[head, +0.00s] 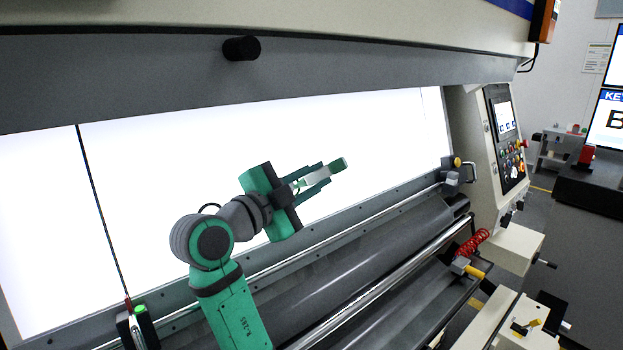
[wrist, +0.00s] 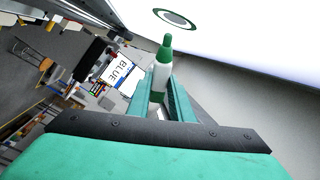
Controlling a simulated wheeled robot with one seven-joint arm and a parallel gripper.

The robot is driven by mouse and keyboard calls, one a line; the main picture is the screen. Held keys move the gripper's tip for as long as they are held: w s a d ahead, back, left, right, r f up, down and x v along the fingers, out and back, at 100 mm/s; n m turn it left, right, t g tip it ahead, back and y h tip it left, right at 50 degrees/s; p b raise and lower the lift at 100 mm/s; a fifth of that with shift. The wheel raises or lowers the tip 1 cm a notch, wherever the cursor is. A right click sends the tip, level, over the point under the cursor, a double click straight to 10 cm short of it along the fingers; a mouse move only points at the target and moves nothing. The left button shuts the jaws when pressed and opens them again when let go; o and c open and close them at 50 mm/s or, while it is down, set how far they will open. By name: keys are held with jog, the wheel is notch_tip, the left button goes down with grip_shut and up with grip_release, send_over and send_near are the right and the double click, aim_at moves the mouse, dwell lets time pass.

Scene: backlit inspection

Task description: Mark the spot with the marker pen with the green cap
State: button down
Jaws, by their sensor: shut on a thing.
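My gripper (head: 316,178) is in front of the bright backlit panel (head: 390,135) in the head view, pointing right and slightly up. It is shut on the marker pen, whose green end (head: 338,164) sticks out past the fingertips. In the wrist view the marker's white body (wrist: 161,76) stands between the teal fingers (wrist: 166,100), with its green, narrowing end (wrist: 165,47) pointing away from me. I cannot make out this ring in the head view.
Long grey rollers (head: 390,240) and a metal rail run below the panel. A control console (head: 507,135) stands at the right end. A red coiled hose (head: 472,243) is near the rollers. A thin dark line (head: 100,205) crosses the panel at left. A screen reading BLUE (wrist: 122,72) shows in the wrist view.

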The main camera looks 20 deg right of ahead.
jog(key=shift+s+d+r, duration=0.3)
jog(key=shift+s, duration=0.5)
jog(key=shift+s+d+r, duration=0.3)
jog(key=shift+s, duration=0.5)
jog(key=shift+s+d+r, duration=0.3)
jog(key=shift+s, duration=0.5)
jog(key=shift+a, duration=0.1)
